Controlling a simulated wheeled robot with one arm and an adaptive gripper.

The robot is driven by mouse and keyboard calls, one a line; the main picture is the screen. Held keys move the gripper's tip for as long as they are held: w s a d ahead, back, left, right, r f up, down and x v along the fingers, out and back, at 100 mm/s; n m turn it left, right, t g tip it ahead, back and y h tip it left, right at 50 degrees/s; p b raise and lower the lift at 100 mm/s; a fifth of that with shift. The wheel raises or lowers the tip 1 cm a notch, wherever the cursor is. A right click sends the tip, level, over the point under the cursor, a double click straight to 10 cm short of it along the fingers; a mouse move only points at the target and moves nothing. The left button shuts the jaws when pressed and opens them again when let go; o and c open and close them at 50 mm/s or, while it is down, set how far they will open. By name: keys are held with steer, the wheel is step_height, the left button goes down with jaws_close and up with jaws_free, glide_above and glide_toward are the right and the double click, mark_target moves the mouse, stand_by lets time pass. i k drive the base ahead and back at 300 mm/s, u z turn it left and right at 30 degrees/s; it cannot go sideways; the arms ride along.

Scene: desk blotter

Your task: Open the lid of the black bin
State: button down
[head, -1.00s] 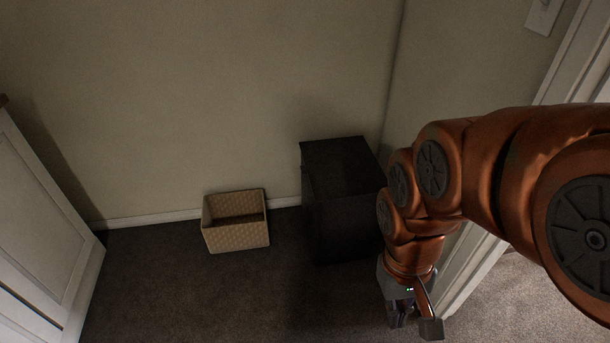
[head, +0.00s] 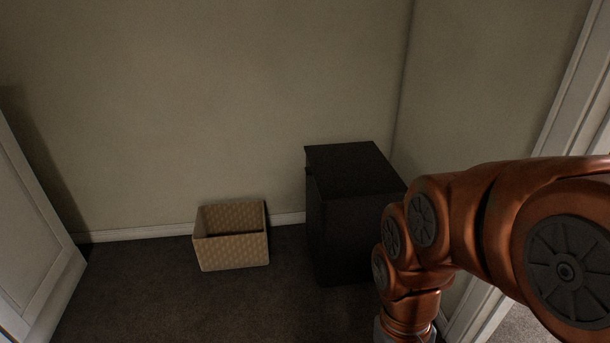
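The black bin (head: 341,233) stands on the carpet against the back wall, near the room's corner. It is a dark upright box. Its flat lid (head: 355,169) is shut on top, and a small dark protrusion shows at its upper left edge. My arm covers part of the bin's right side. My gripper is out of view below the bottom edge of the picture; only the wrist above it shows, low and to the right in front of the bin.
A tan woven basket (head: 232,250), open and seemingly empty, sits left of the bin. A white cabinet or door (head: 38,240) stands at the far left. A white door frame (head: 570,110) is at the right. Carpet (head: 150,300) in front of the basket is clear.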

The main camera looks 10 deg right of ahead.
mark_target(360, 170)
steer(key=u, duration=0.05)
steer(key=k, duration=0.6)
steer(key=z, duration=0.25)
steer(key=i, duration=0.65)
steer(key=u, duration=0.65)
steer(key=i, duration=0.7)
steer(key=u, duration=0.8)
